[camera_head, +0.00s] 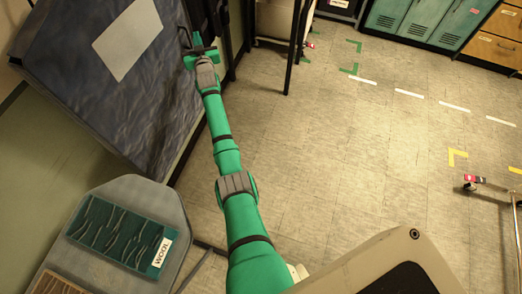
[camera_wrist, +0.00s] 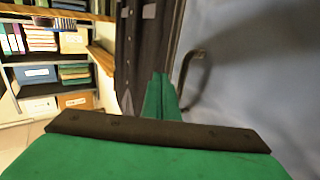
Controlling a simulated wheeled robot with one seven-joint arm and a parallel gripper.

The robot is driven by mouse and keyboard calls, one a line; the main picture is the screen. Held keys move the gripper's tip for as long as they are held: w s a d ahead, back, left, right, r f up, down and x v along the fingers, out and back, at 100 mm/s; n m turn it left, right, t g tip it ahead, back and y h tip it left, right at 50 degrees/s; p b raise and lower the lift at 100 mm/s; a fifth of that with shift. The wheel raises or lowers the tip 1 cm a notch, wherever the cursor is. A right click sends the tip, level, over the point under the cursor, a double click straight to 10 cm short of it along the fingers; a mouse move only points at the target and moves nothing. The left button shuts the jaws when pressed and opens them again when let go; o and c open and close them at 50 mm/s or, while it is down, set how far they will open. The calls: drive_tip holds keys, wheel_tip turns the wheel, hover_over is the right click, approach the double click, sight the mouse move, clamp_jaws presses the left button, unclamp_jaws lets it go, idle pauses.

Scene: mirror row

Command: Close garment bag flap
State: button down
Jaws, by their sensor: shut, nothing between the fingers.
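A large blue-grey panel (camera_head: 130,95), which looks like the garment bag flap, fills the upper left of the head view and carries a pale rectangle (camera_head: 128,40). In the wrist view its smooth face (camera_wrist: 260,60) fills the right side. A dark curved handle (camera_wrist: 192,72) stands out from that face; its tip also shows in the head view (camera_head: 184,38). My gripper (camera_head: 196,50) is at the panel's right edge, shut and empty. In the wrist view its green fingers (camera_wrist: 161,97) are just left of the handle; I cannot tell whether they touch it.
Dark hanging cloth (camera_wrist: 145,45) is beyond the fingers. Shelves (camera_wrist: 50,60) with folded fabrics and boxes stand at the left of the wrist view. A grey cart (camera_head: 170,205) with a WOOL tray (camera_head: 118,234) is below the panel. The tiled floor (camera_head: 340,140) at right is mostly clear.

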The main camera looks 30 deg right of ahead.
drive_tip(key=shift+a, duration=0.2)
idle(0.6)
drive_tip(key=s+d, duration=0.8)
drive_tip(key=d, duration=0.3)
drive_tip(key=shift+d+r, duration=0.15)
drive_tip(key=shift+d, duration=0.15)
